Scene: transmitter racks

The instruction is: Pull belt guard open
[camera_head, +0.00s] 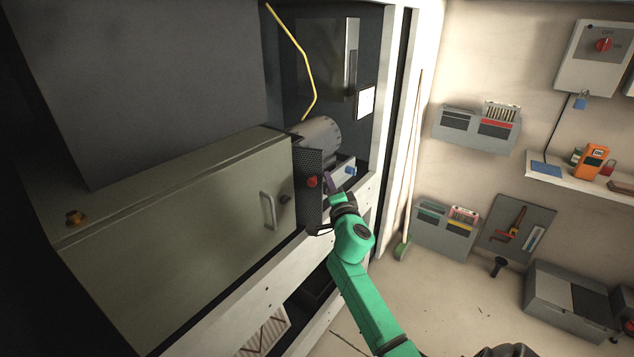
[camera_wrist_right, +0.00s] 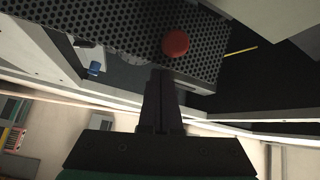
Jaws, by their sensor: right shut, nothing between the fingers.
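The belt guard is a dark perforated panel (camera_head: 309,161) at the right end of the grey box inside the rack. It also fills the upper part of the right wrist view (camera_wrist_right: 120,30). A red round knob (camera_head: 312,182) sits on its face and shows in the right wrist view (camera_wrist_right: 176,43). My right gripper (camera_head: 328,180) is beside the guard, just right of the knob. In the right wrist view its fingers (camera_wrist_right: 160,75) are together and empty, with the tips just below the knob; contact is unclear. My left gripper is not in view.
The grey box (camera_head: 190,200) with a handle (camera_head: 268,210) stands left of the guard. A grey motor-like cylinder (camera_head: 318,135) is behind it. A blue part (camera_head: 350,171) lies right of the gripper. The white rack frame (camera_head: 385,130) stands close by on the right.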

